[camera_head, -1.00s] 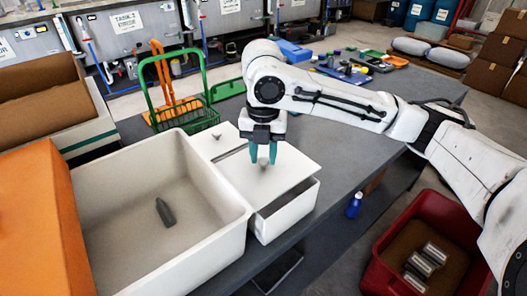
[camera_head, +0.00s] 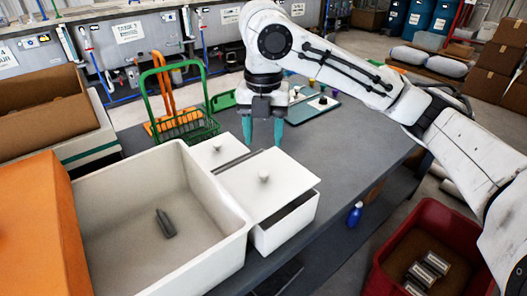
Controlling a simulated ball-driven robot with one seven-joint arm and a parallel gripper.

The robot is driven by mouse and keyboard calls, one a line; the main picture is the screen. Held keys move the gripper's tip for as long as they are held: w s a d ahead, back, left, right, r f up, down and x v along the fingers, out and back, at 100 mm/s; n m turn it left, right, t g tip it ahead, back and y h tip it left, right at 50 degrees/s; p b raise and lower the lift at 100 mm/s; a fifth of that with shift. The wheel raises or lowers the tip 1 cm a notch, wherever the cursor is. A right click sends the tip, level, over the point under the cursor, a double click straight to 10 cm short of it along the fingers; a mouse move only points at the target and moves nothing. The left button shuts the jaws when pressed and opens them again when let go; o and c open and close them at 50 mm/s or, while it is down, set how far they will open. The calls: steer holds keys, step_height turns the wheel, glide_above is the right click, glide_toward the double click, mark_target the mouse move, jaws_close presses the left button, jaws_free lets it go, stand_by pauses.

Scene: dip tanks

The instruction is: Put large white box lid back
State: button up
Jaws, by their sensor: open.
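A flat white lid (camera_head: 285,163) with a round knob (camera_head: 263,177) rests on the white box (camera_head: 286,228) at the centre. A dark gap shows between lid and box along the front right, so the lid looks skewed or raised there. A smaller white lid (camera_head: 204,159) with its own knob (camera_head: 217,145) lies just behind left, across a dark slot. My gripper (camera_head: 264,140) is open and empty, its two teal fingers apart, above and beyond the knob and not touching it.
A big open white bin (camera_head: 232,241) at the left holds a dark grey piece (camera_head: 165,223). An orange panel (camera_head: 38,225) stands at the left edge. A green basket (camera_head: 185,122) is behind. A red crate (camera_head: 440,215) stands lower right. The grey tabletop (camera_head: 345,150) right of the lid is clear.

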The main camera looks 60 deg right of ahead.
steer(key=shift+r, duration=2.15)
